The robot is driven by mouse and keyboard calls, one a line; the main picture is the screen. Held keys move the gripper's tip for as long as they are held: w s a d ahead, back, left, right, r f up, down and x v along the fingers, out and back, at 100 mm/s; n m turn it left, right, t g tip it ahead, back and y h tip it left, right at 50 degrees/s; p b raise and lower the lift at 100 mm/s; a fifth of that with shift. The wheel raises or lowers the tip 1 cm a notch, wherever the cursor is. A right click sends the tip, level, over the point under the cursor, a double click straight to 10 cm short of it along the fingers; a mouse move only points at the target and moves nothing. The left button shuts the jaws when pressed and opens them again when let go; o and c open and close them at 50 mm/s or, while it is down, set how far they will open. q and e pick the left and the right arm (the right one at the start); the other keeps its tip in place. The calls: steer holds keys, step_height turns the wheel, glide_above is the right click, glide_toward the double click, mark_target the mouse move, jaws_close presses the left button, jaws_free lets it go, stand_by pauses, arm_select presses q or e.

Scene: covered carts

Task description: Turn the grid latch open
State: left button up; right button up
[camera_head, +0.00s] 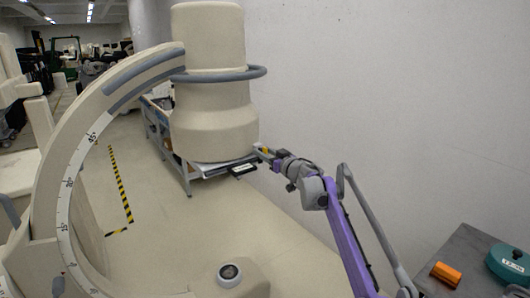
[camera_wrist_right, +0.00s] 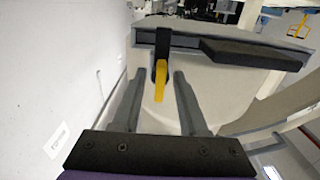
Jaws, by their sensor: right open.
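The grid latch (camera_wrist_right: 160,82) is a yellow lever on a dark mount, at the edge of a grey plate in the right wrist view. The lever points down in that picture. In the head view a small yellow spot (camera_head: 265,150) shows at the lower right edge of the big cream cylinder (camera_head: 213,125). My right gripper (camera_wrist_right: 158,76) is open, with one grey finger on each side of the lever. I see gaps beside the lever and cannot tell any contact. In the head view the right gripper (camera_head: 262,151) reaches the cylinder's bottom edge. My left gripper is not in view.
A large cream curved arm (camera_head: 75,165) with a degree scale fills the left. A black flat block (camera_wrist_right: 255,53) sits right of the latch. A plain wall (camera_head: 400,90) stands close on the right.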

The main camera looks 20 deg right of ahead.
jaws_close()
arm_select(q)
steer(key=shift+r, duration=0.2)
arm_select(e)
steer(key=shift+n, duration=0.3)
steer(key=n+p, duration=0.1)
steer(key=n, duration=0.1)
steer(key=shift+r+n, duration=0.15)
steer(key=shift+n, duration=0.25)
steer(key=n+p, duration=0.1)
steer(key=n, duration=0.4)
steer(key=shift+a+p, duration=0.15)
steer(key=shift+p, duration=0.2)
steer(key=n+p, duration=0.1)
steer(key=n, duration=0.4)
arm_select(q)
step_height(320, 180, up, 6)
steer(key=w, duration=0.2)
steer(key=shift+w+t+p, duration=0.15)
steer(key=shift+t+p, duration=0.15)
steer(key=shift+p, duration=0.15)
arm_select(e)
steer(key=shift+s+f+n, duration=0.1)
steer(key=shift+f+n, duration=0.05)
steer(key=shift+n, duration=0.95)
steer(key=shift+f+n, duration=0.15)
steer(key=shift+n, duration=0.95)
